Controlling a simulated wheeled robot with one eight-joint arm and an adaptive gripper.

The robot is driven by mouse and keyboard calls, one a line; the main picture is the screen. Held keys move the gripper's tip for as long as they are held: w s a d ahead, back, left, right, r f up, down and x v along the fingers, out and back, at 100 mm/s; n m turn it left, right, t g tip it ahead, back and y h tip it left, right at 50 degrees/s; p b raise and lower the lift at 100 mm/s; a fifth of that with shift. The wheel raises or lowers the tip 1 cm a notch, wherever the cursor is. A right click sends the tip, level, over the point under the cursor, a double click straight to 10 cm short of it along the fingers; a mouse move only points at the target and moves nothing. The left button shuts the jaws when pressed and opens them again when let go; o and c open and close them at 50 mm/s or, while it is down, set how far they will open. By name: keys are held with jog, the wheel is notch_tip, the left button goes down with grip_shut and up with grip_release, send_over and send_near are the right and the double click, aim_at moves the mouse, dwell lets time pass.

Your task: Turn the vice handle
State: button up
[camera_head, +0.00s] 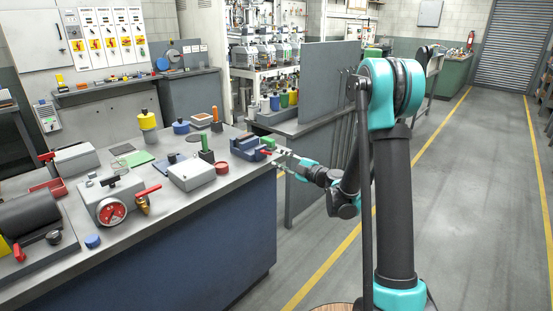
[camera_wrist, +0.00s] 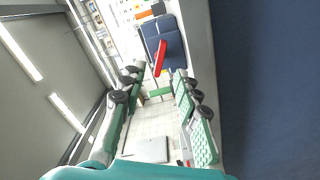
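The vice (camera_head: 248,149) is dark blue and sits at the right end of the bench top. Its red handle (camera_head: 265,152) points out toward my gripper. In the wrist view the vice (camera_wrist: 170,28) is at the top and the red handle (camera_wrist: 160,58) shows in front of it. My gripper (camera_head: 284,160) is just right of the vice at the bench end. In the wrist view my gripper (camera_wrist: 157,76) is open, with its fingers apart. The handle appears just beyond the fingertips, in line with the gap. I cannot tell whether they touch.
A grey partition (camera_head: 328,82) stands behind. The floor right of the bench is clear.

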jog(key=shift+v, duration=1.05)
jog(key=shift+c, duration=0.3)
jog(key=n, duration=2.3)
jog(key=a+n, duration=0.1)
jog(key=n, duration=1.1)
jog(key=shift+w, duration=0.3)
